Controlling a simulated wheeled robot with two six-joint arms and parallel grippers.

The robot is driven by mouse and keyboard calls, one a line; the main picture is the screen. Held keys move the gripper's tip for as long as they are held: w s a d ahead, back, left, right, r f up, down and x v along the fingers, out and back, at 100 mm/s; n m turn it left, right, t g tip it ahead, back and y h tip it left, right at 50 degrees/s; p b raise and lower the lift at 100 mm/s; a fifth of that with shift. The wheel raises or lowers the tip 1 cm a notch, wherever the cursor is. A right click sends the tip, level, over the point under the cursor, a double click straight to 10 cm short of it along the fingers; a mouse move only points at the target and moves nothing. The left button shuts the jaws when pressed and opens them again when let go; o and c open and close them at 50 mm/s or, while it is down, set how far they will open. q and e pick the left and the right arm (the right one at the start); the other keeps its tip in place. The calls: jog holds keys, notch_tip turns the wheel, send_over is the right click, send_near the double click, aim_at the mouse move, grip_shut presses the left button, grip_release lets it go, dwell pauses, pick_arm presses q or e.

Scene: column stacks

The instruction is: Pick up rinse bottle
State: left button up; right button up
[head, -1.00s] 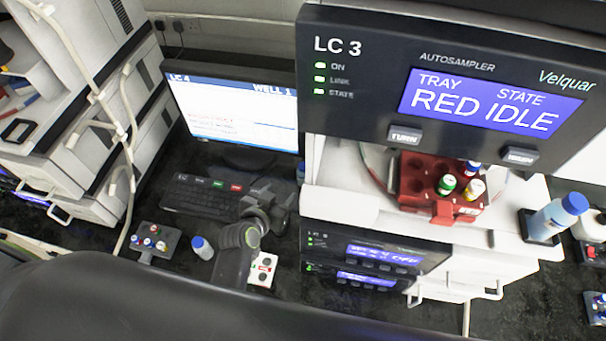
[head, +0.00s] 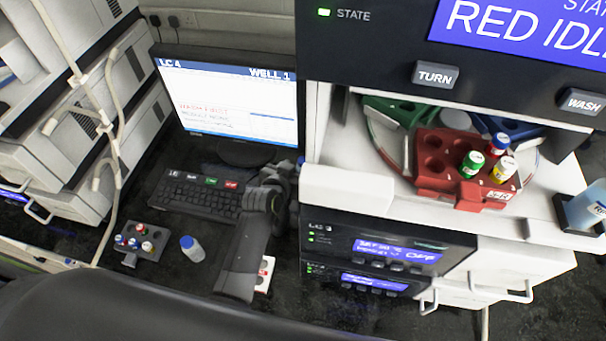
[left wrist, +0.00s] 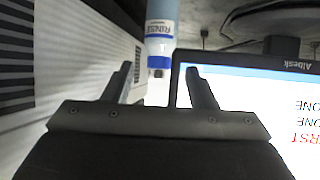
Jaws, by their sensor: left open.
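A light blue rinse bottle (left wrist: 162,25) with a white label reading RINSE and a blue band shows upside down at the top of the left wrist view. In the head view, a small blue bit (head: 300,163) shows between the monitor and the LC 3 unit; I cannot tell if it is this bottle. My left gripper (head: 278,180) is by the keyboard's right end, beside the LC 3 unit. In the left wrist view its open fingers (left wrist: 159,68) point toward the bottle, with nothing held. My right gripper is not in view.
The monitor (head: 228,100) and keyboard (head: 195,194) stand left of the gripper. The LC 3 unit, with a red vial tray (head: 440,165), is close on the right. A light blue bottle (head: 588,208) is at the right edge. A small blue-capped bottle (head: 192,248) and vial rack (head: 140,240) are lower left.

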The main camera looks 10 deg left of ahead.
aim_at(300, 164)
pick_arm(q)
jog(key=shift+b+x, duration=1.15)
jog(key=shift+x, duration=0.5)
jog(key=shift+s, duration=0.1)
jog(key=shift+c, duration=0.4)
jog(key=c, duration=0.8)
jog(key=shift+c, duration=0.2)
jog(key=shift+a+r, duration=0.1)
